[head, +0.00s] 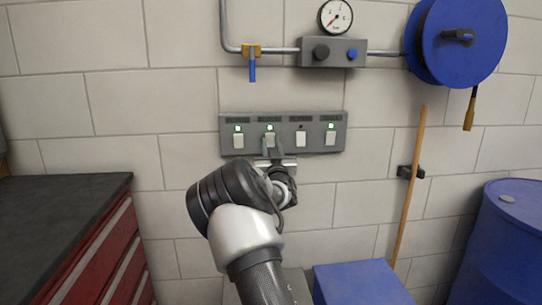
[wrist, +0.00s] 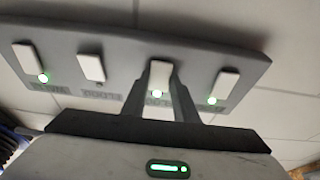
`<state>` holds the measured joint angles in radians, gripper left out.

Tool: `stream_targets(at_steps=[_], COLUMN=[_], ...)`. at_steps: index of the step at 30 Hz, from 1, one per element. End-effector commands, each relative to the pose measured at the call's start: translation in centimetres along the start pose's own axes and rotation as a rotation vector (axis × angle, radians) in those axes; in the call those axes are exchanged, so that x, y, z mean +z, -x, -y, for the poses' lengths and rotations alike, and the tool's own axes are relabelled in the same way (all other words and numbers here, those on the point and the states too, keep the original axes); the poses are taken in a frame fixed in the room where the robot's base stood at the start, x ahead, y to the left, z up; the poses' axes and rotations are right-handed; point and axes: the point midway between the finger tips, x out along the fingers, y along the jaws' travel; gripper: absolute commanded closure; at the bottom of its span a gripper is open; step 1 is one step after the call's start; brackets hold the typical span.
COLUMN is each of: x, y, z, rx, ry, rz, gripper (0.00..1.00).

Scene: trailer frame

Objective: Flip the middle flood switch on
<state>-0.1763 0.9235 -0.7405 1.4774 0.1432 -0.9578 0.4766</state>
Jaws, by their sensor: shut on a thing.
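My gripper (head: 271,150) is at the second switch from the left (head: 270,138), whose lamp is green. In the wrist view, where the row runs reversed, my gripper's fingers (wrist: 160,88) are shut on this switch (wrist: 161,72), one finger on each side. The third switch (head: 301,139) has a dark lamp; it also shows unlit in the wrist view (wrist: 91,67). The leftmost (head: 238,141) and rightmost (head: 331,138) switches have green lamps.
Above the panel are a pipe with a blue-handled valve (head: 252,68), a grey control box (head: 331,52) and a gauge (head: 335,16). A wooden pole (head: 408,190) leans at right, near a blue drum (head: 505,240). A red cabinet (head: 100,260) stands at left.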

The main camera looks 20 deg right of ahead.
Motion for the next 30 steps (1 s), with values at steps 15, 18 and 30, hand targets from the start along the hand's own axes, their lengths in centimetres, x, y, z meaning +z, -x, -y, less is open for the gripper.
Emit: stream_targets(at_steps=[15, 18, 30], x=[0.3, 0.2, 0.0], y=[0.1, 0.1, 3.6], z=[-0.1, -0.1, 0.0], rx=[0.002, 0.001, 0.001], ry=[0.001, 0.001, -0.002], rz=[0.003, 0.002, 0.002], gripper=[0.55, 0.55, 0.55])
